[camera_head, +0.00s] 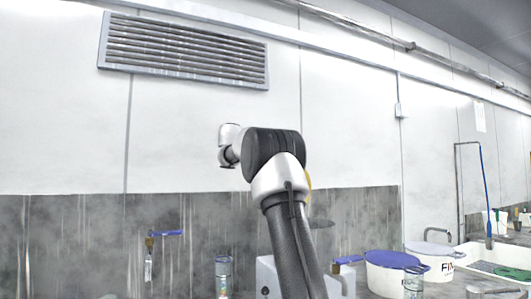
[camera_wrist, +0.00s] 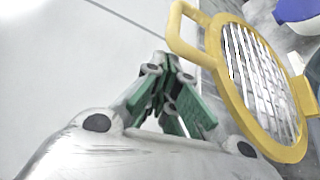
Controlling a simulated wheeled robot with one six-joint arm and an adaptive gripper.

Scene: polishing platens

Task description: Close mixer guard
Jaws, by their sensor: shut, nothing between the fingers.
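The mixer guard (camera_wrist: 216,62) is a round yellow frame with a metal grille and a yellow loop handle (camera_wrist: 178,30). It fills the right side of the wrist view and looks raised and tilted. In the head view only a thin yellow edge (camera_head: 308,187) shows behind my arm. My gripper (camera_wrist: 163,62) is shut and empty, with green-sided fingers, to the left of the guard and below its handle in the picture. It appears apart from the guard. A pale machine body (camera_head: 268,277), perhaps the mixer, is partly hidden by my arm.
A blue-lidded tub (camera_head: 390,260) and a white tub (camera_head: 436,262) stand at the right, with a clear jar (camera_head: 413,282) in front. Another jar (camera_head: 223,277) stands left of my arm. Blue-handled taps (camera_head: 165,234) are on the wall behind. A sink (camera_head: 490,256) lies far right.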

